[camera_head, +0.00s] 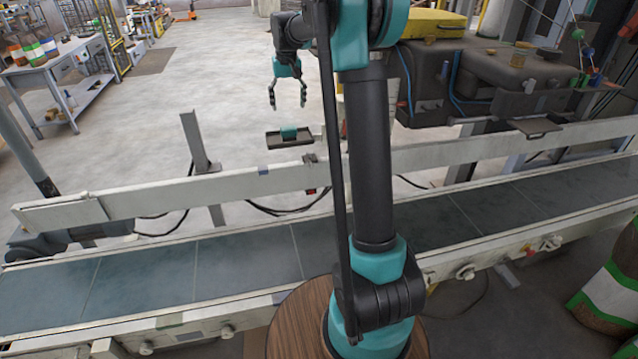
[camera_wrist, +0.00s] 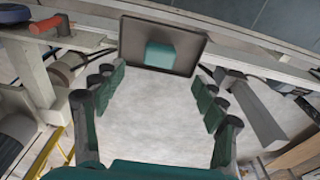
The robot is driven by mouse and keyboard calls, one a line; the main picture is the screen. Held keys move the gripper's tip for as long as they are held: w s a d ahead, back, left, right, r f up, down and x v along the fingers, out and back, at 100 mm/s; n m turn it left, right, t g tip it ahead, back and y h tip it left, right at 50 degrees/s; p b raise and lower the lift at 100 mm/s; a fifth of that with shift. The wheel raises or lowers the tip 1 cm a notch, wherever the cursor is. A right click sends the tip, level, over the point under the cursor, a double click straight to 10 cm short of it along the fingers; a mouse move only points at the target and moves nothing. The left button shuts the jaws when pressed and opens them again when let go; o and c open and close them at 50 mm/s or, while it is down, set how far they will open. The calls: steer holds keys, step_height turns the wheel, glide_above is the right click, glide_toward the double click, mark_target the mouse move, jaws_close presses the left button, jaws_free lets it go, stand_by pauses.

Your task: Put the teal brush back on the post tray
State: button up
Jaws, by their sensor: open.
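The teal brush (camera_head: 289,132) rests on the small dark post tray (camera_head: 272,144) beyond the conveyor's far rail. In the wrist view the brush (camera_wrist: 160,55) shows as a teal block on the brown tray (camera_wrist: 130,48), inside its rim. My gripper (camera_head: 287,106) is open and empty, pointing down above the tray and apart from it. In the wrist view my gripper's fingers (camera_wrist: 160,80) are spread wide, with the tray and brush past their tips and bare floor between them.
The conveyor belt (camera_head: 150,280) crosses the foreground, with a pale rail (camera_head: 160,197) behind it. A grey upright post (camera_head: 195,145) stands left of the tray. A dark machine (camera_head: 500,75) stands at the right. Open floor (camera_head: 190,85) lies left of my gripper.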

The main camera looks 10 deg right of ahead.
steer(key=s+d+f+t, duration=0.1)
steer(key=s+f, duration=0.5)
steer(key=s, duration=0.7)
steer(key=s+d+f+t, duration=0.1)
steer(key=s+f, duration=0.5)
steer(key=s, duration=0.7)
steer(key=s+d+f, duration=0.1)
steer(key=s+f, duration=0.5)
steer(key=s, duration=0.7)
steer(key=shift+s+d+t, duration=0.15)
steer(key=shift+d+t, duration=0.25)
steer(key=shift+c, duration=0.5)
